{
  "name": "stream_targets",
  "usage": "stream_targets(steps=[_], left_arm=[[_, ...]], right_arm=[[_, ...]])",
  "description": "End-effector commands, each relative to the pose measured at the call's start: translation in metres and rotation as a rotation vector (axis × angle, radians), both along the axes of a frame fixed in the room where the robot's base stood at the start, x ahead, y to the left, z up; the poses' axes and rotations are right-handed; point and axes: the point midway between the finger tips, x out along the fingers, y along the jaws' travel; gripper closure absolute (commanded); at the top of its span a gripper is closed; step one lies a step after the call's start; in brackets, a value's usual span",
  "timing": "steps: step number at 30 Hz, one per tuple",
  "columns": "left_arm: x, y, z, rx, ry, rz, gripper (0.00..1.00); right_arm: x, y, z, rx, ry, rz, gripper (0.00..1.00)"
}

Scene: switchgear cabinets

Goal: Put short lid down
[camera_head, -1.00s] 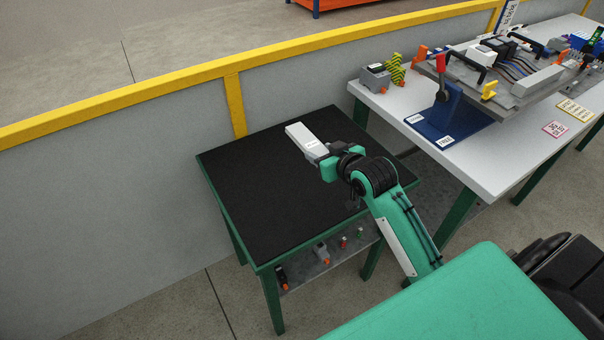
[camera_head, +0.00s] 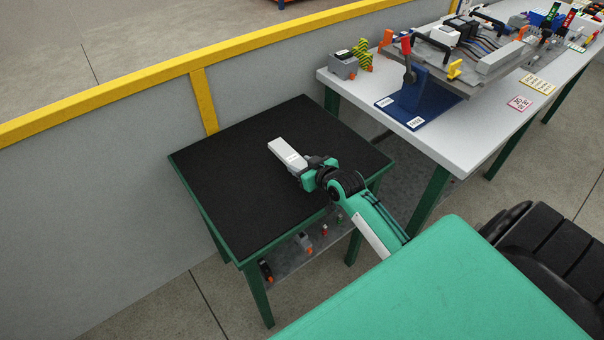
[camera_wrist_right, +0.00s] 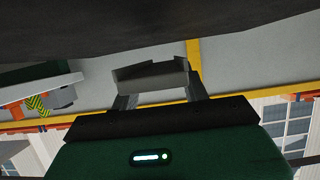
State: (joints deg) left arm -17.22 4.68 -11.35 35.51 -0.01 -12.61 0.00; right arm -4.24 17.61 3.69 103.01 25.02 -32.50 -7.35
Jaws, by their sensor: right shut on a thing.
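The short lid (camera_head: 287,153) is a light grey-white, narrow box-like piece. My right gripper (camera_head: 305,171) is shut on its near end, over the black top of the small green-framed table (camera_head: 235,200). In the right wrist view the lid (camera_wrist_right: 150,76) spans between the two fingers of the right gripper (camera_wrist_right: 155,95), with the dark tabletop close by at the top of the picture. I cannot tell whether the lid touches the tabletop. My left gripper is not in view.
A white workbench (camera_head: 450,150) stands to the right, carrying a switchgear assembly, a blue stand (camera_head: 420,105) and a grey box (camera_head: 343,65). A grey wall with a yellow rail (camera_head: 150,72) runs behind. The black tabletop is otherwise bare; small parts lie on its lower shelf.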

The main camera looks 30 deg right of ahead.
Motion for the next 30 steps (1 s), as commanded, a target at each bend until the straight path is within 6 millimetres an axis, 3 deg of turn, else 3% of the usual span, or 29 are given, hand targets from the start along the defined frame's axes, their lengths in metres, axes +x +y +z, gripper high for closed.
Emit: stream_targets(steps=[10, 22, 23, 24, 26, 30], left_arm=[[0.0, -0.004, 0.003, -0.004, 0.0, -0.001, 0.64], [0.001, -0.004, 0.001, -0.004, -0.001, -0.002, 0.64], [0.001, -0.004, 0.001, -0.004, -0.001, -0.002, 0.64], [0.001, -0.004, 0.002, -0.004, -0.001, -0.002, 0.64], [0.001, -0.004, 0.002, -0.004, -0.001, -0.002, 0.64], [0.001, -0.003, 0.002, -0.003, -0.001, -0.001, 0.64]], right_arm=[[0.0, 0.0, -0.039, 0.001, 0.001, 0.0, 0.82], [0.0, 0.0, -0.046, 0.0, -0.001, 0.0, 0.82], [0.0, 0.0, -0.046, 0.0, -0.001, 0.0, 0.53], [0.0, 0.0, -0.046, 0.0, -0.001, 0.0, 0.45], [0.0, 0.0, -0.046, 0.0, -0.001, 0.0, 0.33], [0.0, 0.0, -0.045, 0.0, -0.001, 0.0, 0.33]])
